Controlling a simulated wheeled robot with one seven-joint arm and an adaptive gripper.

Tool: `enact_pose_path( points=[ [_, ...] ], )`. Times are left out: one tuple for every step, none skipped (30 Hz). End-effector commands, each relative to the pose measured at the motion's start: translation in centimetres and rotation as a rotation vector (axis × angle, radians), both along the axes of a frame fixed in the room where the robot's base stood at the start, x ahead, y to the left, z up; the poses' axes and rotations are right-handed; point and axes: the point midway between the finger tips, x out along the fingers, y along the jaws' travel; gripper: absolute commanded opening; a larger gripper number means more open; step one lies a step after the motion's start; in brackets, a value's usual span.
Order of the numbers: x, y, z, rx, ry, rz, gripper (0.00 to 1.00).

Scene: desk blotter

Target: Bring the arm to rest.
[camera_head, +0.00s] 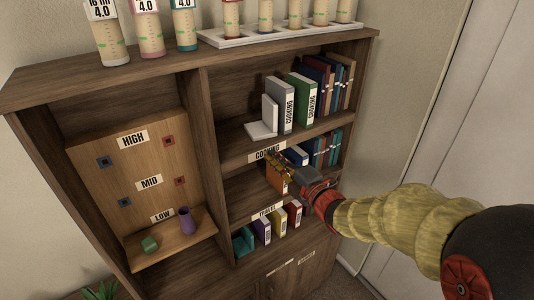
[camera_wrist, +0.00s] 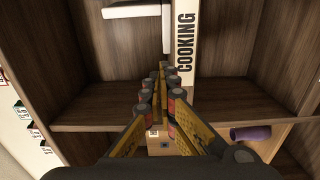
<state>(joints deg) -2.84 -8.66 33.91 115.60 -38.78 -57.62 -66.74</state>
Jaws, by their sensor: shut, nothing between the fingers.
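My gripper (camera_head: 274,166) is in front of the bookcase (camera_head: 235,154), at the middle shelf just below the "COOKING" label (camera_head: 267,151). In the wrist view my gripper (camera_wrist: 160,76) has its yellow fingers drawn together at the tips, with nothing between them. A white book marked "COOKING" (camera_wrist: 185,42) stands upright beyond the fingertips, beside a white bookend (camera_wrist: 137,11). My arm comes in from the right side of the head view.
A green book (camera_head: 303,96) stands right of the white one on the upper shelf. Several coloured books (camera_head: 278,219) stand on the lower shelf. A purple cup (camera_head: 187,220) and green block (camera_head: 149,244) sit on the left ledge. Several canisters (camera_head: 148,30) stand on top.

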Motion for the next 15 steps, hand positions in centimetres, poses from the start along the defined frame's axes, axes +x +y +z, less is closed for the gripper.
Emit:
enact_pose_path(
  points=[
    [-0.7, -0.5, -0.1, 0.000, 0.000, -0.001, 0.00],
    [-1.0, -0.7, -0.1, 0.000, 0.000, -0.001, 0.00],
    [-1.4, -1.1, -0.1, 0.001, -0.001, -0.002, 0.00],
    [-1.7, -1.3, -0.1, 0.000, 0.000, -0.002, 0.00],
    [-1.9, -1.4, -0.1, 0.000, 0.000, -0.002, 0.00],
    [-2.2, -1.6, -0.1, -0.001, -0.001, -0.001, 0.00],
    [-2.4, -1.7, -0.1, -0.001, 0.000, 0.000, 0.00],
    [-2.5, -1.8, -0.1, -0.001, 0.000, 0.000, 0.00],
    [-2.7, -1.9, -0.1, -0.001, 0.000, 0.000, 0.00],
    [-2.7, -1.9, -0.1, -0.001, 0.001, 0.000, 0.00],
    [-2.8, -1.9, -0.1, -0.001, 0.001, 0.000, 0.00],
    [-2.8, -2.0, -0.1, 0.001, 0.002, 0.000, 0.00],
    [-2.8, -2.0, -0.1, 0.005, 0.005, 0.000, 0.00],
    [-2.8, -2.0, -0.1, 0.013, 0.010, 0.000, 0.00],
    [-2.8, -2.0, -0.3, 0.024, 0.028, -0.003, 0.00]
  ],
)
